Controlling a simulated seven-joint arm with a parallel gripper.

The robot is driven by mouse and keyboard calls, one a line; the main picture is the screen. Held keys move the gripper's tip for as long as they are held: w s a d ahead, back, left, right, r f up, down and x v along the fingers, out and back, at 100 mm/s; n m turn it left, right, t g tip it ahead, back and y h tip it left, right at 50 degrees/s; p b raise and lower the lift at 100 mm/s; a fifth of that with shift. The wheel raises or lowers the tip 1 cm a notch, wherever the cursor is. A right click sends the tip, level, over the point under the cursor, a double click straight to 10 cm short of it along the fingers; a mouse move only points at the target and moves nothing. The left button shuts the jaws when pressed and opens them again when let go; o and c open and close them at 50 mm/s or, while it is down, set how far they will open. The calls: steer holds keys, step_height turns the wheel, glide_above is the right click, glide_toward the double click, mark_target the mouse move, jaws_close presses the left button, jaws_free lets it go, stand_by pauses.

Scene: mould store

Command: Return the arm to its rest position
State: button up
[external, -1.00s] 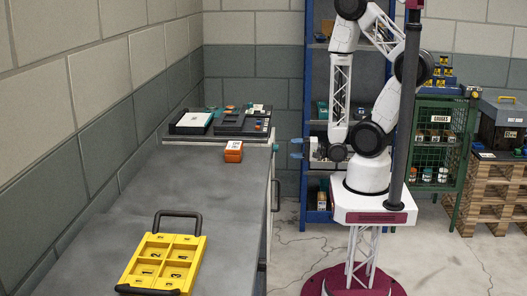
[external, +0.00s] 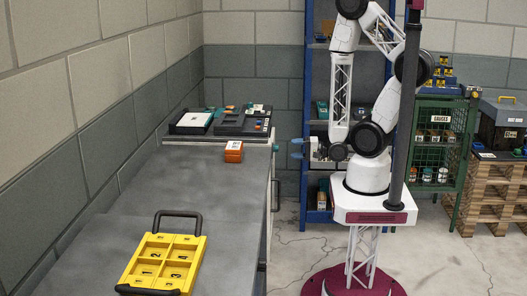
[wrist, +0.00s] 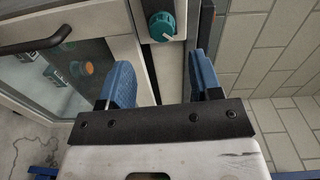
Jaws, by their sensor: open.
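My gripper (external: 297,148) hangs just off the right end of the grey bench (external: 190,190), with its blue fingers pointing left. In the wrist view my gripper (wrist: 160,82) is open, with its two blue fingers apart and nothing between them. A teal knob (wrist: 161,24) shows beyond the fingers. My arm is folded up above its white base.
A yellow tray (external: 200,241) with numbered compartments and black handles lies on the near bench. An orange box (external: 234,151) stands near the bench's right edge. Dark equipment (external: 238,124) sits at the back. A blue rack (external: 310,80) and green cage (external: 455,150) stand behind my arm.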

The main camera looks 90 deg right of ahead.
steer(key=w+a+r+n+g+h, duration=0.1)
steer(key=w+r+n+g, duration=0.2)
steer(key=r+n+g, duration=0.4)
steer(key=w+a+r+n+g, duration=0.1)
steer(key=w+r+n+g, duration=0.3)
steer(key=r, duration=0.5)
steer(key=s+a+r+n+g, duration=0.2)
steer(key=s+r+n, duration=0.1)
steer(key=r, duration=0.4)
steer(key=s+a+r+n+g+y, duration=0.1)
steer(key=s+a+r+n+g, duration=0.1)
steer(key=s+r, duration=0.3)
step_height(320, 180, up, 4)
steer(key=shift+s+a+f+n, duration=0.25)
steer(key=shift+a+n, duration=0.15)
steer(key=shift+n, duration=0.1)
steer(key=shift+w, duration=0.1)
